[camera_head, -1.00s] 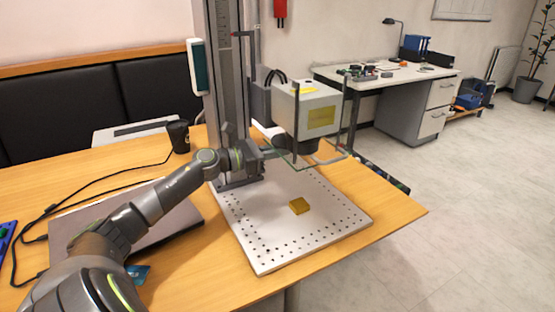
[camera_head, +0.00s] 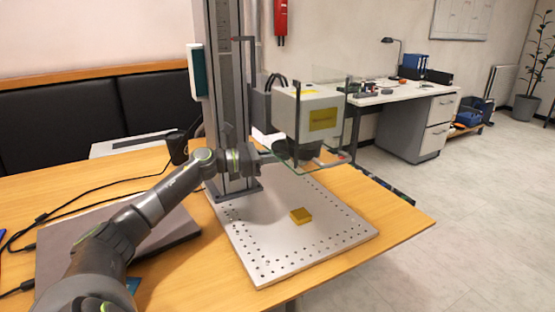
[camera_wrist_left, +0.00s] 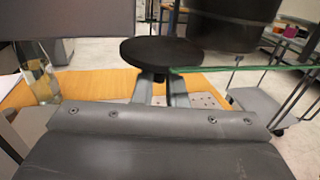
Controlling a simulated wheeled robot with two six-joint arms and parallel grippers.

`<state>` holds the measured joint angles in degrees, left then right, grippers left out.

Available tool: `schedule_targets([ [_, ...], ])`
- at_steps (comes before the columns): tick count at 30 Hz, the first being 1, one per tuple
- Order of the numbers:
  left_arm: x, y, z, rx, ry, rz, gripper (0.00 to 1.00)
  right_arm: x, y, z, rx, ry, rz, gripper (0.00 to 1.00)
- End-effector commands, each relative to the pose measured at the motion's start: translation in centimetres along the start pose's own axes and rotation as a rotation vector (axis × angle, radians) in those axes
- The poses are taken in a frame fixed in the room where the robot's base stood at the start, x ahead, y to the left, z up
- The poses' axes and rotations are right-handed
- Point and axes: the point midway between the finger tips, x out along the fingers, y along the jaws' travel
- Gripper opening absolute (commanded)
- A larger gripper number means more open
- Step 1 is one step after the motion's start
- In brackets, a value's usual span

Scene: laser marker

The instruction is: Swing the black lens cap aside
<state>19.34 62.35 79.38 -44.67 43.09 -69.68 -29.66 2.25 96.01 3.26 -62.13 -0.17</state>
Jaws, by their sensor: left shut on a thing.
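The black lens cap (camera_wrist_left: 160,53) is a flat round disc in the left wrist view. It lies below and to the left of the black lens barrel (camera_wrist_left: 235,18), and the lens barrel also shows under the marker head in the head view (camera_head: 308,151). My left gripper (camera_wrist_left: 162,90) is shut, its fingertips at the small stem under the disc's near edge. In the head view my left gripper (camera_head: 268,156) is beside the lens, and the cap cannot be made out there. My right gripper is not in view.
A clear pane (camera_head: 336,120) stands around the grey laser head (camera_head: 307,116), close to my gripper. A laptop (camera_head: 70,235) lies at the left.

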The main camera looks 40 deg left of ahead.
Motion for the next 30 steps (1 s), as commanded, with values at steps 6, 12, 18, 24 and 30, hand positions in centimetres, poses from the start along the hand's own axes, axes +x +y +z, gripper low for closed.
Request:
schedule_targets([
  [6,0.03,-0.13,-0.1,-0.001,0.001,-0.009,0.0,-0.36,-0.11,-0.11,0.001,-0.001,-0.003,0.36],
  [12,0.03,-0.12,-0.08,0.0,0.001,-0.009,0.0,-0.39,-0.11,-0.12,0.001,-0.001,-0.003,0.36],
  [18,0.02,-0.1,-0.07,0.0,0.001,-0.008,0.22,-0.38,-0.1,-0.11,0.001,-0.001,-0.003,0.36],
  [24,0.0,-0.05,-0.02,0.0,0.0,-0.006,0.34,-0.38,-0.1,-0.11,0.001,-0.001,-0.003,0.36],
  [30,-0.13,0.0,-0.01,0.0,0.001,-0.005,0.34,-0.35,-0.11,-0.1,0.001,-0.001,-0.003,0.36],
])
